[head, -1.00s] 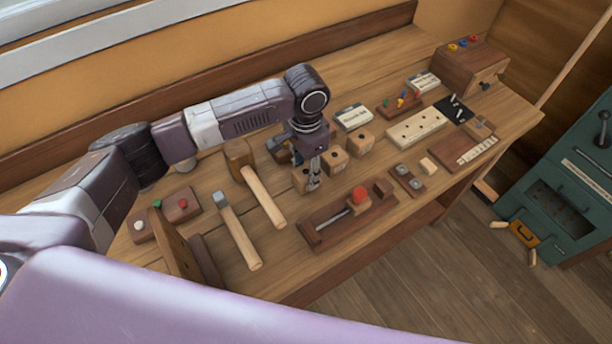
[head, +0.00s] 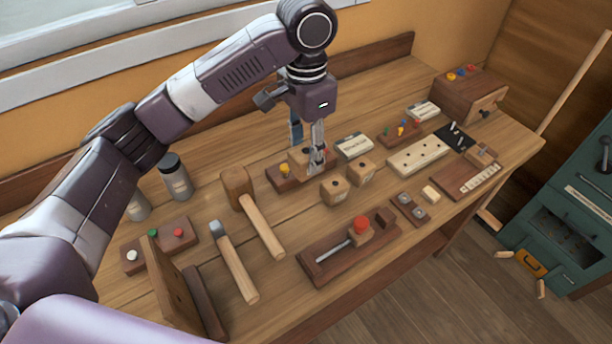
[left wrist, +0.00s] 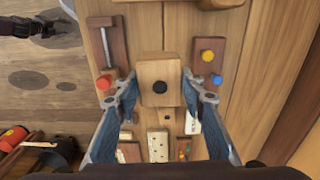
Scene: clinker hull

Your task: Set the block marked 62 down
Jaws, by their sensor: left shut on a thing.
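My left gripper (head: 317,160) is shut on a small wooden block (head: 300,158) and points downward.
A board with a yellow knob (head: 285,170) lies just behind the held block. A mallet (head: 262,220), a hammer (head: 235,265) and a slider board with a red knob (head: 350,240) lie in front. A labelled box (head: 354,146) is to the right. Bare bench (head: 290,205) shows before the blocks.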

